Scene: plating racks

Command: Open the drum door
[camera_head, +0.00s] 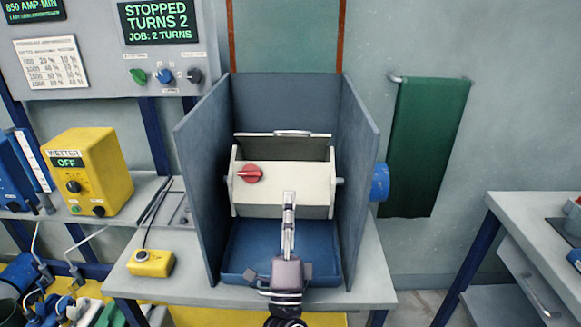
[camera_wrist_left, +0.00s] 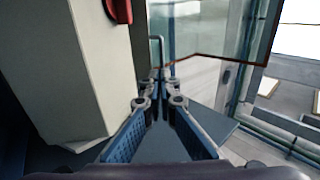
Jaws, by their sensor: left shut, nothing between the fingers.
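The cream drum (camera_head: 280,185) sits inside a grey three-sided enclosure, with a red knob (camera_head: 251,174) on its front-left face. A dark greenish panel (camera_head: 283,149) with a silver bar handle (camera_head: 292,132) along its top edge stands at the drum's upper back; I cannot tell how far this door is open. My left gripper (camera_head: 289,198) is shut and empty, in front of the drum's lower face and below the handle. In the left wrist view the drum (camera_wrist_left: 65,70) fills the left side, the red knob (camera_wrist_left: 119,10) is at the top, and the fingers (camera_wrist_left: 158,88) are close together. My right gripper is not in view.
The enclosure's side walls (camera_head: 361,170) stand close on both sides of the drum. A blue tray (camera_head: 240,255) lies beneath it. A yellow button box (camera_head: 151,263) is on the bench at left, near the yellow wetter unit (camera_head: 95,170). A green towel (camera_head: 425,150) hangs at right.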

